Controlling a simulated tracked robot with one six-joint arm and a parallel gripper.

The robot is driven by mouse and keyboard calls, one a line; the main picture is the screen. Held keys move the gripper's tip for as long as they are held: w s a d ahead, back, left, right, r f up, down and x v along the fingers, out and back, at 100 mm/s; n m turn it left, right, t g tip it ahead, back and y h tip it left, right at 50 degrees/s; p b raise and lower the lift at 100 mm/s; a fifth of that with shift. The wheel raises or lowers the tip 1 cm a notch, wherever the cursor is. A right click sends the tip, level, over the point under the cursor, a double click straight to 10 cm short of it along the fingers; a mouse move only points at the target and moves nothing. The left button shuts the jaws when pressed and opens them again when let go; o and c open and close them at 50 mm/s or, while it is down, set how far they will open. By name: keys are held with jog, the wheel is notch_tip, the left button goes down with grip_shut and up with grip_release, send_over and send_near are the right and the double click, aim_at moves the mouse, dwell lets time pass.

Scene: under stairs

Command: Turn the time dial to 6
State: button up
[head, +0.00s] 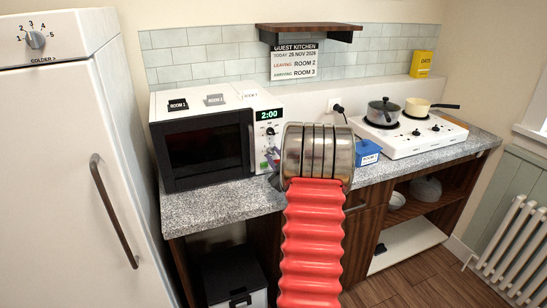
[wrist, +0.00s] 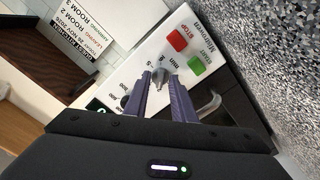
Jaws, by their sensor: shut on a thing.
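The white microwave (head: 200,140) stands on the counter with its door shut, and its green display (head: 268,114) reads 2:00. In the head view my gripper (head: 273,157) is at the lower part of the panel, mostly hidden by my arm. The fingers cover part of the dial's scale, so I cannot read its setting.
A dark knob (wrist: 125,101) is left of the fingers. The red STOP button (wrist: 177,39) and green START button (wrist: 196,62) are close by. A blue box (head: 367,152) and a hob (head: 410,133) with two pans stand right of my arm. A fridge (head: 60,180) is at left.

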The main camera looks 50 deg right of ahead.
jog(key=m, duration=0.5)
jog(key=shift+s+f+m, duration=0.1)
jog(key=shift+f+m, duration=0.2)
jog(key=shift+f, duration=0.05)
jog(key=m, duration=0.5)
grip_shut()
jog(key=shift+r, duration=0.2)
jog(key=o, duration=0.7)
grip_release()
jog(key=v, duration=1.3)
jog(key=shift+s+a+f, duration=0.1)
jog(key=shift+s+a, duration=0.1)
